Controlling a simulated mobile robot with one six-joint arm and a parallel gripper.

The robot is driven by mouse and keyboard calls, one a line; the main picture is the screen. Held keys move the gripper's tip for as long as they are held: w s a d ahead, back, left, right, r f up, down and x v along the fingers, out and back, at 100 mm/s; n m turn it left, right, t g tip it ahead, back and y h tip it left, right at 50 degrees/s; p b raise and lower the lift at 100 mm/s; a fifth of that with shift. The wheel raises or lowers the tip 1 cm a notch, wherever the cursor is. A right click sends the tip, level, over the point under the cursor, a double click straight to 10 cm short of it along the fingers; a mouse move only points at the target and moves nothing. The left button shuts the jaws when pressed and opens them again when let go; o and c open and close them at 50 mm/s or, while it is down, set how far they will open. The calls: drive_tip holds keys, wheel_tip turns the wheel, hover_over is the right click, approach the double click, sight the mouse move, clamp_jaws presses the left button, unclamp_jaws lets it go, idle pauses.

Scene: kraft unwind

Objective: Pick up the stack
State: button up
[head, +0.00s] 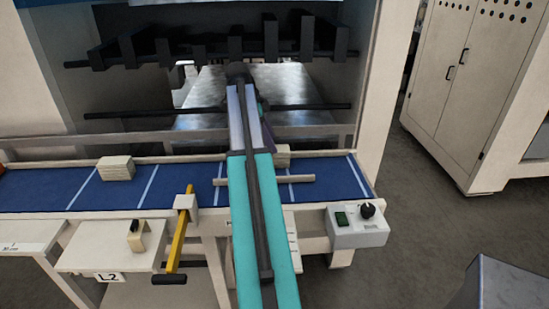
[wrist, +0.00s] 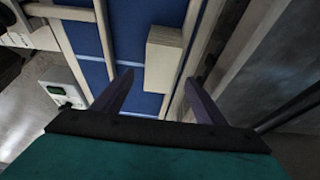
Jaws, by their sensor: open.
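A pale cream block that looks like a stack (wrist: 163,60) lies on the blue conveyor belt, close to its edge rail, in the wrist view. My gripper (wrist: 159,78) is open, its two dark purple fingers spread on either side of the near end of this stack. I cannot tell how far above it the fingers are. In the head view a cream piece (head: 284,155) shows beside my arm, which hides part of it. A second similar cream stack (head: 116,167) sits on the belt at the left. My fingertips are mostly hidden in the head view.
The blue belt (head: 60,196) has white cross lines and rails along it. A yellow-handled lever (head: 180,235), a control box with a knob (head: 357,226) and a small side table (head: 110,258) stand at the front. Dark machine bars (head: 215,50) lie behind.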

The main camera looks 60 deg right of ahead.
drive_tip(key=shift+p+x, duration=0.85)
drive_tip(key=shift+x, duration=0.35)
drive_tip(key=shift+p+x, duration=0.35)
drive_tip(key=shift+x, duration=0.9)
drive_tip(key=shift+w+a+f, duration=0.1)
drive_tip(key=shift+a+f, duration=0.05)
drive_tip(key=shift+f, duration=0.1)
drive_tip(key=c, duration=1.2)
drive_tip(key=shift+r+b, duration=1.7)
drive_tip(key=shift+r, duration=3.55)
drive_tip(key=shift+f+b, duration=1.4)
drive_tip(key=shift+f, duration=2.25)
